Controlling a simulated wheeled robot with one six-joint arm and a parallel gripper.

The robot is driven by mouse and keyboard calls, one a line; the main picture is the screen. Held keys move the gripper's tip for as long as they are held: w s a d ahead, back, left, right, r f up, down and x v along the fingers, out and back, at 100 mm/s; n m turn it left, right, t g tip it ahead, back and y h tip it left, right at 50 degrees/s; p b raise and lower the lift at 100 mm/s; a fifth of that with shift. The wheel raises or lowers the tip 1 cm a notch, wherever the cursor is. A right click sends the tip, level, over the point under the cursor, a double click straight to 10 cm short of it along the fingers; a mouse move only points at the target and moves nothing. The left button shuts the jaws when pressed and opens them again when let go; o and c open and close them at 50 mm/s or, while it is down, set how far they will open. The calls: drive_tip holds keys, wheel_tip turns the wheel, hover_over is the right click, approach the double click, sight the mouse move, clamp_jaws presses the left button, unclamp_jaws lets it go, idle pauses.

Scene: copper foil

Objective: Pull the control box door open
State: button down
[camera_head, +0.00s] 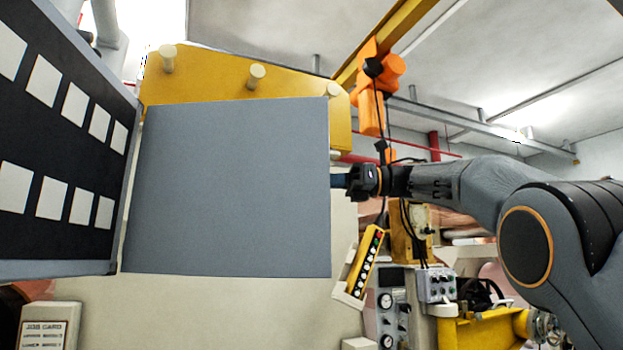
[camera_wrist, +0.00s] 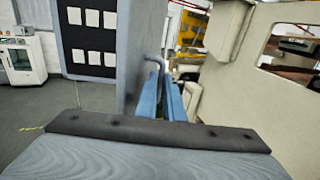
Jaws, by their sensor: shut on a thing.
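A wide flat grey panel (camera_head: 230,190), which looks like the control box door, fills the middle of the head view. Its left edge meets a black panel with white squares (camera_head: 62,120). I cannot tell how far the door stands open. My gripper (camera_head: 340,181) comes from the right and reaches the panel's right edge. In the wrist view, the grey panel (camera_wrist: 133,60) is on the left of my blue fingers (camera_wrist: 165,100). A thin grey bent handle (camera_wrist: 153,57) shows at the fingertips, and the fingers are shut on it. The handle is hidden in the head view.
A yellow plate with pegs (camera_head: 210,78) is behind the grey panel. An orange hoist (camera_head: 376,88) hangs above my wrist, and a yellow button pendant (camera_head: 362,262) hangs below it. A beige machine body (camera_wrist: 275,115) is close on the right in the wrist view. Open floor (camera_wrist: 45,105) lies left.

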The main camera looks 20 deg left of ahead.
idle(0.3)
drive_tip(key=c, duration=1.9)
unclamp_jaws()
drive_tip(key=shift+a, duration=0.1)
drive_tip(key=b+v, duration=0.1)
drive_tip(key=v, duration=0.7)
drive_tip(key=shift+s, duration=0.1)
